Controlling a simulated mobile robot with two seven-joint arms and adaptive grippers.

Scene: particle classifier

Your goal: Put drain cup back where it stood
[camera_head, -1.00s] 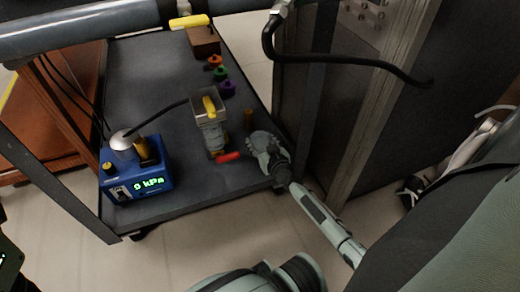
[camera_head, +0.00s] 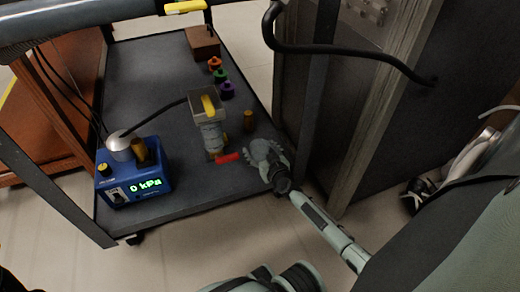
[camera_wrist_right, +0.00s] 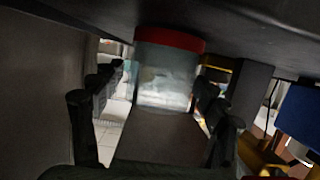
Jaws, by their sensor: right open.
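A clear cup with a red rim, which I take as the drain cup (camera_wrist_right: 165,78), shows close up in the right wrist view, against the dark surface at the top of that picture. It is between the fingers of my right gripper (camera_wrist_right: 158,88), and I cannot tell whether they touch it. In the head view my right gripper (camera_head: 263,150) is open, low at the right front edge of the cart shelf. I cannot make out the cup there; the gripper may hide it.
A dark cabinet (camera_head: 390,120) stands right of the cart.

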